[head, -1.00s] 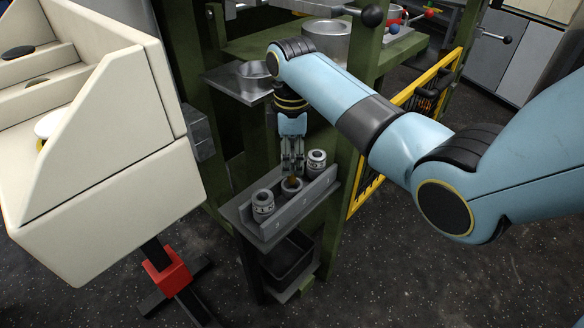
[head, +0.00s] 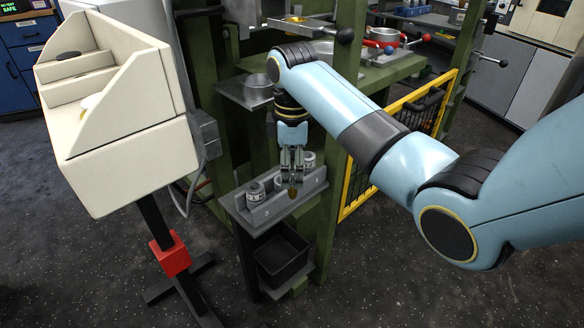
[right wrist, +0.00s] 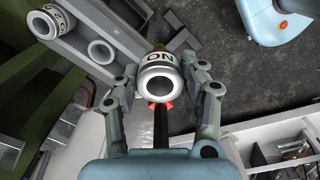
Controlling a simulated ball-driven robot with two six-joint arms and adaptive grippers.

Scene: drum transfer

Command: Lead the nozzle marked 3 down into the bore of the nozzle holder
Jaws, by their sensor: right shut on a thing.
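My right gripper (head: 291,175) is shut on a grey nozzle with a brass tip (head: 292,192). In the right wrist view the held nozzle (right wrist: 160,76) shows its grey ring end and dark lettering between the fingers; its number cannot be read. The gripper hangs fingers-down in front of the grey nozzle rack (head: 268,213). Two other grey nozzles stand in the rack, one at the left (head: 255,192) and one partly hidden behind the gripper (head: 309,160). I cannot make out the nozzle holder with certainty. My left gripper is not in view.
A dark bin (head: 283,257) sits below the rack. A cream console (head: 125,120) stands at the left on a post with a red block (head: 169,255). The green press frame (head: 349,100) and a yellow guard (head: 365,185) stand behind and right.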

